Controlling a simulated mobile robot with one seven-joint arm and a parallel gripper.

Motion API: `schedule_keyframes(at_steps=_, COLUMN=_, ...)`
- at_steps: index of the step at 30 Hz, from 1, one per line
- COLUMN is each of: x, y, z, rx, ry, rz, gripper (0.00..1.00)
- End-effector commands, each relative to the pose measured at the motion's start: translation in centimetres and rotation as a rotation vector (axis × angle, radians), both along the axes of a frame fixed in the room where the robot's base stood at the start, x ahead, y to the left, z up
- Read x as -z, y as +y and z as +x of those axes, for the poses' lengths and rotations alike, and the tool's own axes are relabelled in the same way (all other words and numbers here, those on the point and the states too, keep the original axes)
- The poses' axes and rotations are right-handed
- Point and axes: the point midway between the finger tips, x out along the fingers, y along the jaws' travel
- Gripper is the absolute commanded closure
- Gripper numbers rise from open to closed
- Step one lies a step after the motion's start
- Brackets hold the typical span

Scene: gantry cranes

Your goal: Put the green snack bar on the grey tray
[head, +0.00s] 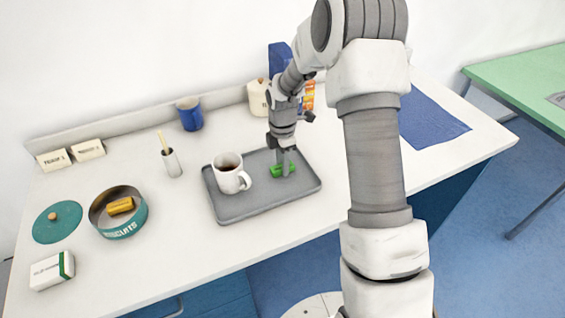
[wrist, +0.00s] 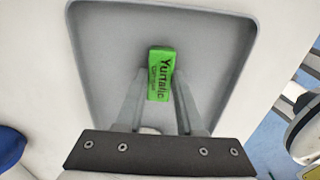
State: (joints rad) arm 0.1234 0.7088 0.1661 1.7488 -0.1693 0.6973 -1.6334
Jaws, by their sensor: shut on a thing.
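The green snack bar (head: 276,169) is at the grey tray (head: 240,208), right of the white mug (head: 229,177) standing on it. In the wrist view the green snack bar (wrist: 160,64) lies between my fingertips, over the bare floor of the grey tray (wrist: 110,50). My gripper (head: 284,172) points down over the tray and is shut on the bar. The fingers also show in the wrist view (wrist: 159,90). The bar appears at the tray's surface, but I cannot tell whether it touches.
A round tin (head: 118,226) with a yellow item inside, its teal lid (head: 57,222) and a white box (head: 52,271) are at left. A pen cup (head: 172,163), blue mug (head: 189,114) and cream canister (head: 258,98) stand behind the tray. A blue mat (head: 430,120) lies right.

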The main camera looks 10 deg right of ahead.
Motion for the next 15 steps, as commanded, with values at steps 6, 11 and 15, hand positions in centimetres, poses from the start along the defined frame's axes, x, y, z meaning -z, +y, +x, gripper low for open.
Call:
schedule_keyframes(at_steps=6, x=0.31, y=0.0, z=0.0, rx=0.0, ry=0.0, rz=0.0, gripper=0.55)
schedule_keyframes(at_steps=11, x=0.29, y=0.0, z=-0.01, rx=0.0, ry=0.0, rz=0.0, gripper=0.34)
schedule_keyframes(at_steps=15, x=0.29, y=0.0, z=0.0, rx=0.0, ry=0.0, rz=0.0, gripper=0.34)
